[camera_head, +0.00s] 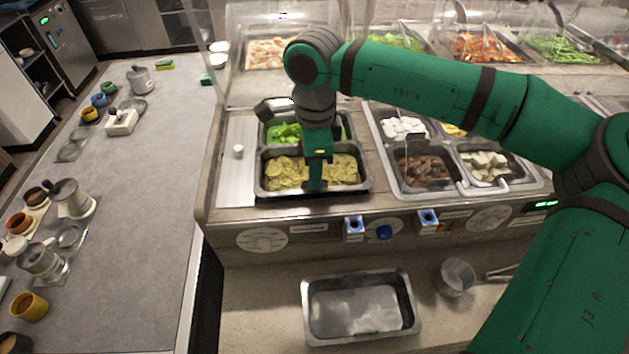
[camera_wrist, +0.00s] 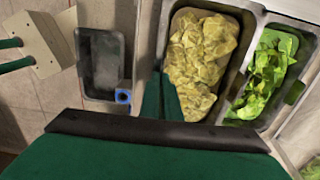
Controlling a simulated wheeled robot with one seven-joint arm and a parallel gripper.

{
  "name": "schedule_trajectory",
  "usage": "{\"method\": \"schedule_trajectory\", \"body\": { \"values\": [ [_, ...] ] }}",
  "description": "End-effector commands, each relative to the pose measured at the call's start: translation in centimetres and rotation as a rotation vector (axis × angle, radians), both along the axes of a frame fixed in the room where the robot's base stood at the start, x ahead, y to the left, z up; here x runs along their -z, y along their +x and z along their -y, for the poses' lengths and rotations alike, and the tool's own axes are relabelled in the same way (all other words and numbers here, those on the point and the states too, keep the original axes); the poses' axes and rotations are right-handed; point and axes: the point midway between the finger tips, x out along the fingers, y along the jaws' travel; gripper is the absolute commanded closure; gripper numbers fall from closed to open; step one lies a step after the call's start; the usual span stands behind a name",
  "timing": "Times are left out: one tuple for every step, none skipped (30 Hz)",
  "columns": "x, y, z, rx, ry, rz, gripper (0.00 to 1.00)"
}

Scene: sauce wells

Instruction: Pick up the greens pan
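The greens pan (camera_head: 283,132) is a dark metal pan of bright green leaves, sunk in the counter behind a pan of yellow slices (camera_head: 270,176). My arm hides part of it in the head view. In the wrist view the greens pan (camera_wrist: 272,72) is at the right, beside the pan of yellow slices (camera_wrist: 205,60). My gripper (camera_head: 315,184) points down at the front rim of the yellow pan, apart from the greens pan. In the wrist view its fingers (camera_wrist: 164,98) appear close together over that rim. I cannot tell whether they grip it.
An empty metal pan (camera_head: 360,306) lies on the lower front ledge, with a clear cup (camera_head: 456,276) to its right. More food wells (camera_head: 424,168) are to the right. Blue-topped fittings (camera_head: 354,226) stick out of the counter front. A grey side counter (camera_head: 150,200) is at the left.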

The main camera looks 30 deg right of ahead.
Motion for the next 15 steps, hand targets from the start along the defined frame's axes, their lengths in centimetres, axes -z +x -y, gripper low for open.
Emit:
{"method": "schedule_trajectory", "body": {
  "values": [
    [-1.2,0.1,0.1,0.001,-0.004,0.004,1.0],
    [-2.0,0.1,0.1,0.001,-0.004,0.004,1.0],
    [-2.9,0.1,0.1,0.002,-0.004,0.004,1.0],
    [-3.7,0.1,0.1,0.002,-0.004,0.005,1.0],
    [-4.5,0.1,0.1,0.002,-0.003,0.004,1.0],
    [-5.5,0.1,0.1,0.002,-0.004,0.004,1.0],
    [-6.3,0.1,0.0,0.002,-0.004,0.005,1.0],
    [-7.0,0.1,0.0,0.001,-0.003,0.004,1.0],
    [-8.0,0.1,0.1,0.001,-0.004,0.004,1.0],
    [-8.7,0.1,0.0,0.001,-0.002,0.005,1.0],
    [-9.4,0.1,0.0,0.001,-0.003,0.003,1.0],
    [-10.2,0.1,0.0,0.001,-0.003,0.003,1.0],
    [-10.8,0.1,0.0,0.001,-0.002,0.004,1.0],
    [-11.4,0.1,0.0,0.002,-0.002,0.004,1.0],
    [-12.1,0.1,0.0,0.001,-0.002,0.002,1.0]
  ]
}}
